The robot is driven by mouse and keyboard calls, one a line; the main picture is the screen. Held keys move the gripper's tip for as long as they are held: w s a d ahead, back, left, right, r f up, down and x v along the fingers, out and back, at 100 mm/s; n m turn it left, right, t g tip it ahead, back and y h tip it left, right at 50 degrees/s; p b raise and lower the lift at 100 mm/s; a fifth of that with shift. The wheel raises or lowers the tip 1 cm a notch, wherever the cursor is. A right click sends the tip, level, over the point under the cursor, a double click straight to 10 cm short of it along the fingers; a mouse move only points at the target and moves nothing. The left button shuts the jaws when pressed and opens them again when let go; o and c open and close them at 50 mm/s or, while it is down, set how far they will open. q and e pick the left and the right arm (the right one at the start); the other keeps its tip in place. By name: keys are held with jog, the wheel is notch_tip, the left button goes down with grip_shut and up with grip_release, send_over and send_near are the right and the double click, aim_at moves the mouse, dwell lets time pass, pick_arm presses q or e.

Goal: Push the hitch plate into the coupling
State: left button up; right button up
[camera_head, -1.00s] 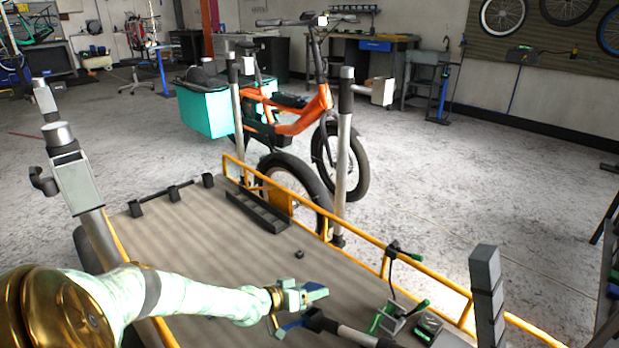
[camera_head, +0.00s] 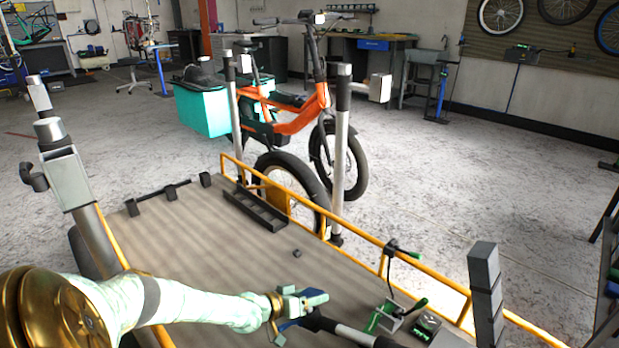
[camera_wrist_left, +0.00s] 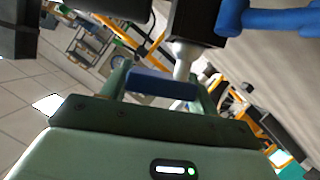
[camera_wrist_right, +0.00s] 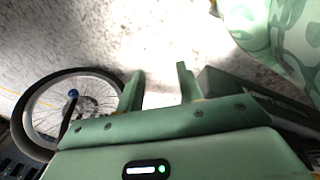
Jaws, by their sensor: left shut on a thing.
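My left gripper (camera_head: 305,301) is low over the trailer bed in the head view. In the left wrist view its two green fingers (camera_wrist_left: 160,92) are closed on a blue piece (camera_wrist_left: 162,83), which may be the hitch plate. Close by is a black block on a silver tube (camera_wrist_left: 184,62), perhaps the coupling; the same bar (camera_head: 345,333) shows in the head view. I cannot tell whether the blue piece touches it. My right gripper (camera_wrist_right: 159,88) is outside the head view. In its wrist view its fingers stand apart with nothing between them.
The trailer bed (camera_head: 210,235) has yellow rails (camera_head: 440,282) and a grey post (camera_head: 485,280) at right. A green-handled clamp (camera_head: 385,320) sits near the gripper. An orange cargo bike (camera_head: 300,115) stands behind the trailer. A spoked wheel (camera_wrist_right: 75,105) is near my right gripper.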

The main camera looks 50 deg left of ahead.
pick_arm(q)
jog(key=shift+d+f+b, duration=0.25)
jog(key=shift+f, duration=0.2)
jog(key=shift+d+f+b, duration=0.2)
jog(key=shift+f, duration=0.25)
pick_arm(e)
jog(key=shift+s+f, duration=0.15)
jog(key=shift+f, duration=0.3)
pick_arm(q)
jog(key=o, duration=1.2)
jog(key=shift+c, duration=0.2)
pick_arm(e)
jog(key=w+a+r+t+y, duration=0.1)
jog(key=w+a+r+t, duration=0.1)
jog(key=w+r, duration=0.1)
jog(key=s+d+g+h+p, duration=0.3)
jog(key=s+d+p, duration=0.3)
pick_arm(q)
jog(key=p+v, duration=0.3)
jog(key=v, duration=1.3)
pick_arm(e)
jog(key=s+f+g+y, duration=0.1)
jog(key=s+f+g, duration=0.1)
jog(key=s+f, duration=0.8)
jog(key=shift+s+f+y, duration=0.3)
jog(key=shift+s, duration=0.75)
pick_arm(q)
jog(key=shift+s, duration=0.1)
pick_arm(e)
jog(key=shift+a, duration=0.1)
